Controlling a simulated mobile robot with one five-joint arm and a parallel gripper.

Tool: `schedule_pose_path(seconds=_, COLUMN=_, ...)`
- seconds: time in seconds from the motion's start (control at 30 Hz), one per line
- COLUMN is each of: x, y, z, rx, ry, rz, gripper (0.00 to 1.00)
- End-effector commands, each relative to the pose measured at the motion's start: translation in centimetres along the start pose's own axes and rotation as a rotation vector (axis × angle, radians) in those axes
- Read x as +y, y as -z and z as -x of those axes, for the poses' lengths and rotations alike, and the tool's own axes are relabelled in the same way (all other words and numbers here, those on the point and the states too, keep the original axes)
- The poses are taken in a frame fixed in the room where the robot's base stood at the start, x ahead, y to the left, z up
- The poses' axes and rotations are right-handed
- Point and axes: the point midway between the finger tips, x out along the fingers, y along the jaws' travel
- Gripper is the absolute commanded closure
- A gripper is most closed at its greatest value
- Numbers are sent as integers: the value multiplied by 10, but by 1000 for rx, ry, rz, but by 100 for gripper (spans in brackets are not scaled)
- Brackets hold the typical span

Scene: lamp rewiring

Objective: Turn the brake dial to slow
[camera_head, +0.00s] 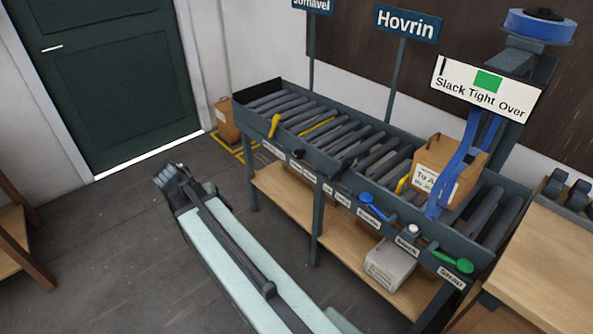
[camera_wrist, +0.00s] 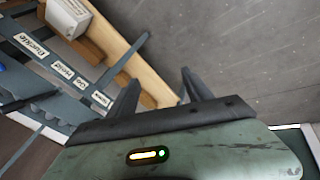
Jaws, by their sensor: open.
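My gripper (camera_head: 172,178) is out over the floor to the left of the roller conveyor in the head view. In the wrist view the two dark fingers of my gripper (camera_wrist: 163,90) stand apart with nothing between them. A small black knob (camera_head: 298,154) sits on the conveyor's front rail, among small white labels. It may be the brake dial; its setting is too small to read. My gripper is apart from it. No marking that clearly reads slow can be made out.
The roller conveyor (camera_head: 300,119) carries a strapped cardboard box (camera_head: 462,165). Blue (camera_head: 373,206) and green (camera_head: 453,263) handles stick out from its front rail. A grey box (camera_head: 390,262) is on the lower shelf. A wooden table (camera_head: 545,240) stands right.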

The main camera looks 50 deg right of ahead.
Motion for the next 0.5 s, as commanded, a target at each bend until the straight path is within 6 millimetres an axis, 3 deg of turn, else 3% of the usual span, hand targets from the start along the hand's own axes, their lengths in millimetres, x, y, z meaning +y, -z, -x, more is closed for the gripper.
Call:
schedule_pose_path(seconds=0.03, x=13, y=21, z=-64, rx=63, ry=-106, rz=-136, gripper=41)
schedule_pose_path(seconds=0.1, x=53, y=53, z=-100, rx=181, ry=-250, rz=-327, gripper=41)
schedule_pose_path(seconds=0.2, x=109, y=93, z=-139, rx=382, ry=-425, rz=-567, gripper=41)
schedule_pose_path(seconds=0.33, x=168, y=131, z=-162, rx=652, ry=-579, rz=-787, gripper=41)
schedule_pose_path(seconds=0.5, x=209, y=157, z=-164, rx=897, ry=-661, rz=-917, gripper=41)
